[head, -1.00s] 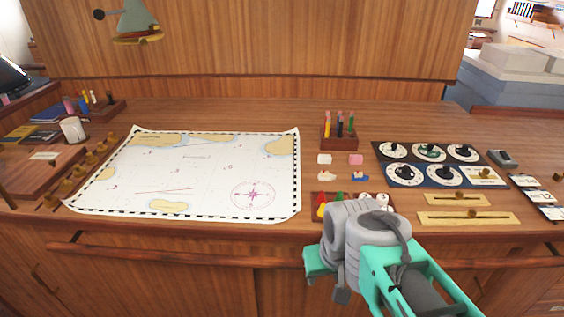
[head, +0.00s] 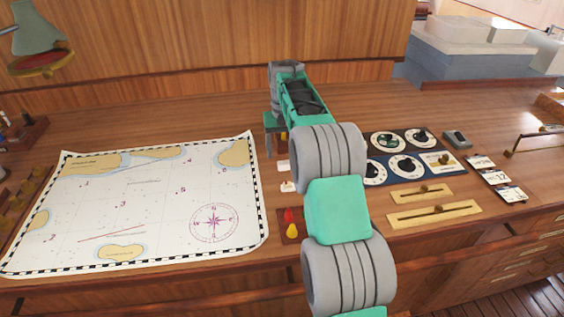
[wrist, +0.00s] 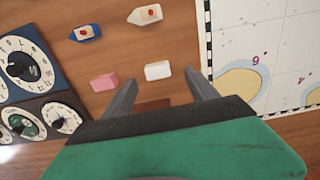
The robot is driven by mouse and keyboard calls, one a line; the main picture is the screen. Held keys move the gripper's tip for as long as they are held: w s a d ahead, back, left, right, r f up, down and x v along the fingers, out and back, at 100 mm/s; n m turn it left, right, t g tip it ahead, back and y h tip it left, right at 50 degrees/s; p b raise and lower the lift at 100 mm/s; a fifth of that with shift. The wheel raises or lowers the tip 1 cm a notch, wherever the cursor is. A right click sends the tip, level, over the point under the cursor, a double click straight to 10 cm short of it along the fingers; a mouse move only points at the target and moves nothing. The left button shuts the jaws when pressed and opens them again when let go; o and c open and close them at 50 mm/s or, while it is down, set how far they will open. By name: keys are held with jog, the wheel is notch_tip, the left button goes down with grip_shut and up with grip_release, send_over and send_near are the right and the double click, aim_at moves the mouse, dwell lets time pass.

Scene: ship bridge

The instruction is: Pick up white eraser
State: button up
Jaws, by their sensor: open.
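The white eraser (wrist: 158,71) lies on the wooden desk in the wrist view, just beyond and between my fingertips. In the head view the white eraser (head: 283,166) is partly hidden behind my arm. My gripper (wrist: 161,77) is open and empty, with one finger on each side of the eraser in the picture. The height left between fingers and desk is hard to judge. In the head view my gripper (head: 269,152) points down near the back of the desk, behind the eraser. A pink eraser (wrist: 104,82) lies left of the white one in the wrist view.
A white toy boat (wrist: 145,15) and a blue one (wrist: 85,33) lie near the erasers. Dial panels (wrist: 35,70) are at the left and the chart (wrist: 260,50) at the right in the wrist view.

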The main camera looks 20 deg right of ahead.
aim_at(285, 162)
jog(key=f, duration=0.3)
jog(key=f+p, duration=0.1)
jog(key=f, duration=0.1)
jog(key=shift+d, duration=0.3)
jog(key=shift+c, duration=0.6)
jog(key=c, duration=1.3)
jog(key=shift+r, duration=0.1)
